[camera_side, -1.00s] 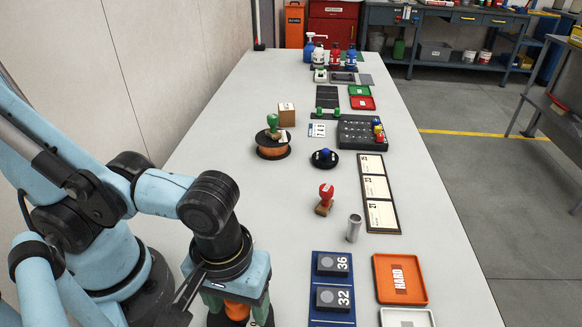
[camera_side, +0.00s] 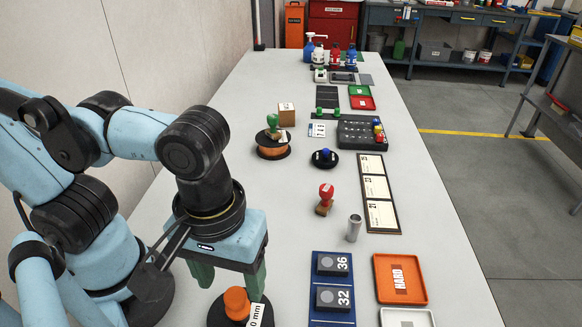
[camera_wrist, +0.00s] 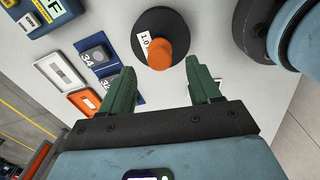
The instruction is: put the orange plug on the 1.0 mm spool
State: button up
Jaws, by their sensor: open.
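The orange plug (camera_side: 237,304) is on top of the dark spool (camera_side: 216,313) at the bottom of the side view. The spool's white tag is partly cut off there and reads "0 mm"; in the wrist view the tag (camera_wrist: 143,43) reads "1.0". The wrist view also shows the orange plug (camera_wrist: 168,48) over the middle of the black spool (camera_wrist: 160,19). How deep the plug sits cannot be told. My gripper (camera_side: 229,279) is open and empty above the plug, its green fingers apart from it; it also shows in the wrist view (camera_wrist: 162,79).
A metal cylinder (camera_side: 354,228) and red-handled stamp (camera_side: 325,198) stand beyond. A copper spool (camera_side: 273,150) with a green-handled piece stands farther back.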

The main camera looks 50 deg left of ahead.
aim_at(233, 294)
notch_tip(233, 294, up, 5)
jog(key=shift+r, duration=0.1)
jog(key=w+a+f+m+t, duration=0.1)
jog(key=w+a+m+t, duration=0.2)
jog(key=w+a, duration=0.5)
jog(key=w+a+f+m+t, duration=0.2)
jog(key=w+a+m+t, duration=0.2)
jog(key=w+a, duration=0.4)
jog(key=shift+w+a+f, duration=0.15)
jog(key=shift+a+f, duration=0.15)
jog(key=shift+a, duration=0.15)
